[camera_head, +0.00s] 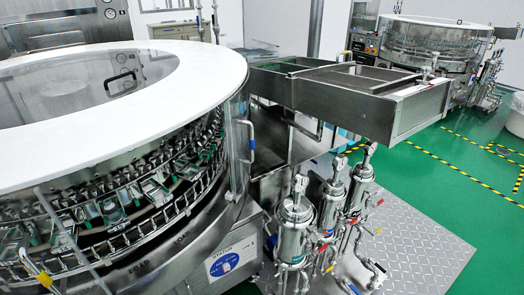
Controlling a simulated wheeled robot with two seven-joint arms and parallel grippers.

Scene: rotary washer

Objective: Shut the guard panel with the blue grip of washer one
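Washer one is the large round machine on the left, with a white ring-shaped top (215,68) and a steel lower body. A curved, see-through guard panel (238,150) stands at the right side of its drum. Neither of my grippers is in view.
A steel conveyor trough (350,85) juts right from the washer. Several steel filter housings (295,225) with valves stand below it. Green floor (430,185) is free at right.

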